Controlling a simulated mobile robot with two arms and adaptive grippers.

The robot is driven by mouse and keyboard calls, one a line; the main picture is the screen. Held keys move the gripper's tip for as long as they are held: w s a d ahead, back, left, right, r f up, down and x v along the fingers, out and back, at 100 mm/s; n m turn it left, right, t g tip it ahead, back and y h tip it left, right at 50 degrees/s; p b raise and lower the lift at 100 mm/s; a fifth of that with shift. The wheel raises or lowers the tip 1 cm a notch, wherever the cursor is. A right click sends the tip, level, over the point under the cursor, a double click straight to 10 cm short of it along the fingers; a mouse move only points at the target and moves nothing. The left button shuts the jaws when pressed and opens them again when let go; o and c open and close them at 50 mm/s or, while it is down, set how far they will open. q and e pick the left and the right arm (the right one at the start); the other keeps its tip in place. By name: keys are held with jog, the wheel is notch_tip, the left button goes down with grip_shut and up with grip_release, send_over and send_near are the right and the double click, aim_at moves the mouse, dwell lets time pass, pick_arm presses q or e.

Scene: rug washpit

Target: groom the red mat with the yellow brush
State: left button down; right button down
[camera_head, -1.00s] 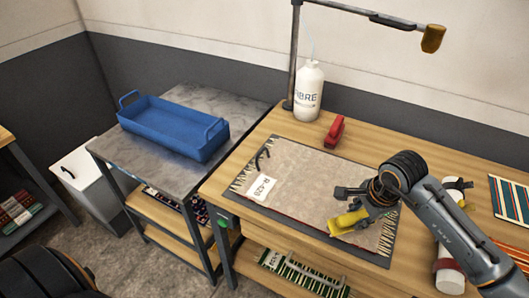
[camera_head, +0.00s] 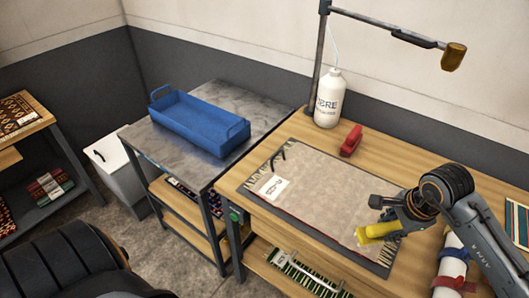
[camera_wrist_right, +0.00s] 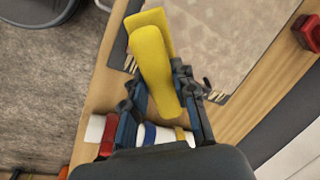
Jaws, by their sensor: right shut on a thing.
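The mat (camera_head: 325,195) lies flat on the wooden bench, showing a greyish-beige face, a thin reddish edge and pale fringe at its left end. A white label (camera_head: 272,186) lies on its left part. My right gripper (camera_head: 384,222) is shut on the yellow brush (camera_head: 377,231) at the mat's right end. In the right wrist view the brush (camera_wrist_right: 154,62) sits between the fingers (camera_wrist_right: 165,100), beside the mat (camera_wrist_right: 225,40). I cannot tell whether the brush touches the mat. My left gripper is out of view.
A red object (camera_head: 351,140) and a white bottle (camera_head: 329,98) stand behind the mat, near a lamp post (camera_head: 318,60). A white cylinder with coloured bands (camera_head: 453,257) is at the right. A blue tub (camera_head: 200,125) sits on the grey table to the left.

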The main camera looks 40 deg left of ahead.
jog(key=shift+r, duration=0.65)
jog(key=shift+w+d+r+p, duration=0.15)
jog(key=shift+r+p, duration=0.1)
jog(key=shift+r, duration=0.25)
jog(key=shift+s+d+r+p, duration=0.1)
jog(key=shift+r+p, duration=0.1)
jog(key=shift+r, duration=0.3)
jog(key=shift+a+r, duration=0.15)
jog(key=shift+r, duration=0.1)
